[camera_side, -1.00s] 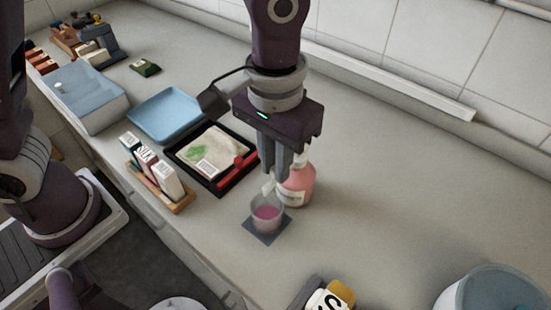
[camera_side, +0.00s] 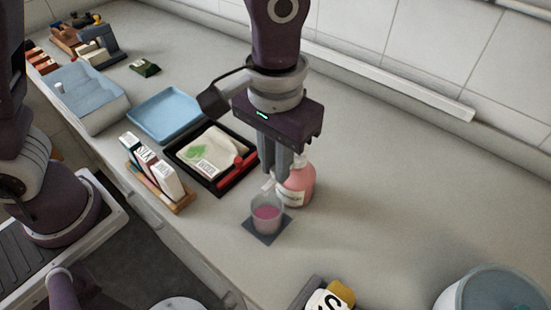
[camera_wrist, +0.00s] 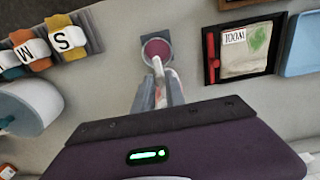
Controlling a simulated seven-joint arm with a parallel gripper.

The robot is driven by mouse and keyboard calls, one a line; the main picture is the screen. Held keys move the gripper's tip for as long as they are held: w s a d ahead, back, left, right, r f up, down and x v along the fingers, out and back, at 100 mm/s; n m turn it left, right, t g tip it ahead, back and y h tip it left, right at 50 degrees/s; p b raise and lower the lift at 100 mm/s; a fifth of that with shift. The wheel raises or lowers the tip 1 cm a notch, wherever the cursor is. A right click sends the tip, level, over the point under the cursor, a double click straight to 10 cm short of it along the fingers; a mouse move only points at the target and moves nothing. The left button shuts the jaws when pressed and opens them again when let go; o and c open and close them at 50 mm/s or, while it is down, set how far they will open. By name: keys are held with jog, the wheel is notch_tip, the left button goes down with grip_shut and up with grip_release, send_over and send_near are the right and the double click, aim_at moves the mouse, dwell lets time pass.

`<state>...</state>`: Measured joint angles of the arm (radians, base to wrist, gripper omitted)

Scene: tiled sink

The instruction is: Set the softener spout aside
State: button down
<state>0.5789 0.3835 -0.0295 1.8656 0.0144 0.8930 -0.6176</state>
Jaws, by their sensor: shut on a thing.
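A pink softener bottle (camera_side: 298,186) with a white label stands upright on the counter, partly hidden behind my fingers. Its white spout (camera_side: 268,184) sticks out toward a clear cup (camera_side: 266,214) holding pink liquid, on a dark square mat (camera_side: 266,236). My gripper (camera_side: 276,180) points down at the bottle's top and is shut on the spout. In the wrist view the spout (camera_wrist: 157,66) shows between my fingertips (camera_wrist: 158,92), its tip at the cup's near rim (camera_wrist: 157,49).
A black tray (camera_side: 228,185) with a packet and red item, a rack of small boxes (camera_side: 155,175) and a blue tray (camera_side: 165,115) stand left. A large round container (camera_side: 490,290) is at lower right. The counter right of the bottle is clear.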

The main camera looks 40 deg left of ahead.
jog(key=shift+d, duration=0.15)
jog(key=w+d+n, duration=0.5)
jog(key=w+n, duration=0.1)
jog(key=n, duration=1.2)
jog(key=shift+d, duration=0.4)
jog(key=shift+w, duration=0.1)
jog(key=c, duration=1.4)
grip_release()
notch_tip(320, 180, up, 7)
jog(key=shift+r, duration=0.1)
